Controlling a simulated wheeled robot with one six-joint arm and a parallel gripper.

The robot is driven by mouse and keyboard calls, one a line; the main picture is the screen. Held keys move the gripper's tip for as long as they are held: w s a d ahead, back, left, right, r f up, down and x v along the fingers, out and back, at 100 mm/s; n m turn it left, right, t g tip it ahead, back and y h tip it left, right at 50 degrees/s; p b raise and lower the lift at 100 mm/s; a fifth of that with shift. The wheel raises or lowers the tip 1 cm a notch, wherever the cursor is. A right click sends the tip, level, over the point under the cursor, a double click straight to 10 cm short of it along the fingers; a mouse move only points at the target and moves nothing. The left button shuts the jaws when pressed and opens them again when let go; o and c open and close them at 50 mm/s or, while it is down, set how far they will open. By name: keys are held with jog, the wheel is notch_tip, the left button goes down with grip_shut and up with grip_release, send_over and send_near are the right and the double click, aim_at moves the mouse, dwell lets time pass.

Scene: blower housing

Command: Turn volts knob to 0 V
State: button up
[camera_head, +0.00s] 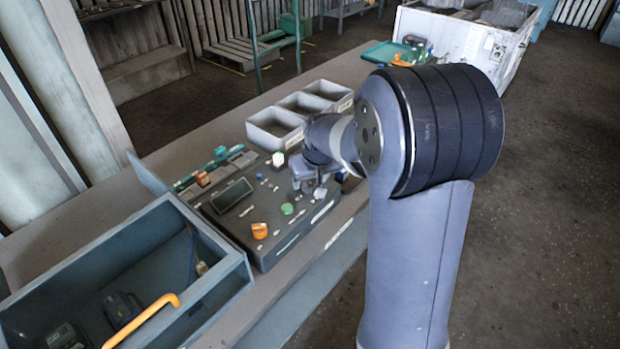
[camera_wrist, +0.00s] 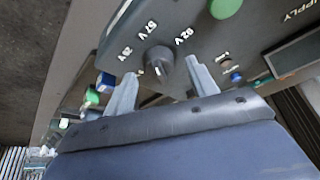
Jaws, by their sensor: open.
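The volts knob (camera_wrist: 160,62) is a dark round knob on the grey face of the power supply (camera_wrist: 190,22), with white labels in V around it in the wrist view. My gripper (camera_wrist: 160,68) is open, one finger on each side of the knob. A visible gap suggests neither finger touches it, but depth is hard to tell. The knob's pointer is too small to read. In the head view, my gripper (camera_head: 316,190) is over the right part of the dark panel (camera_head: 240,232) and the knob cannot be made out.
A green button (camera_wrist: 225,8) and a dark display (camera_wrist: 300,55) lie near the knob. In the head view, an orange knob (camera_head: 260,231) is on the panel's near side. Grey bins (camera_head: 275,128) stand behind, and an open blue-grey box (camera_head: 228,262) stands at the left.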

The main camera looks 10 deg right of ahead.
jog(key=shift+w+f, duration=0.15)
jog(key=shift+f, duration=0.2)
jog(key=c, duration=1)
jog(key=shift+o, duration=0.2)
